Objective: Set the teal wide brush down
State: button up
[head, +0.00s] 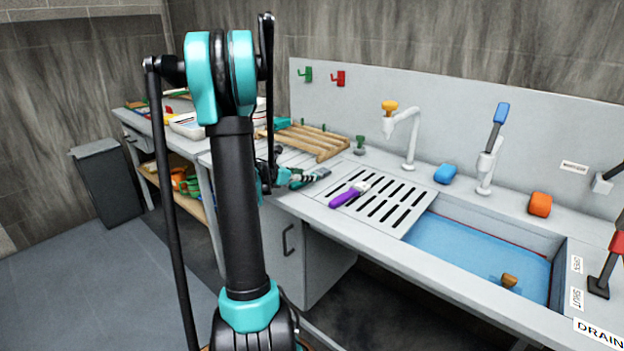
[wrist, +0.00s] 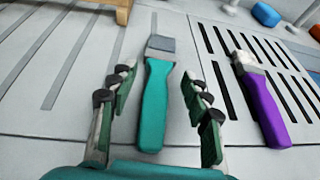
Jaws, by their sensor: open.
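The teal wide brush (wrist: 155,105) lies on the pale counter, its grey bristle end pointing away from me. It rests on a plain strip between the grooved surface and the slotted plate. My gripper (wrist: 156,85) is open, with one finger on each side of the brush and a visible gap to both. In the head view my gripper (head: 290,179) is low over the counter, left of the slotted plate, and partly hides the brush.
A purple brush (head: 348,195) lies on the slotted plate (head: 393,222) to the right. A wooden rack (head: 312,138) stands behind. The blue-floored sink (head: 470,258), a blue block (head: 445,173) and an orange block (head: 540,204) are farther right.

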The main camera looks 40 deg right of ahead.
jog(key=x, duration=0.3)
jog(key=shift+d+f, duration=0.15)
jog(key=shift+d, duration=0.2)
jog(key=shift+c, duration=0.3)
grip_shut()
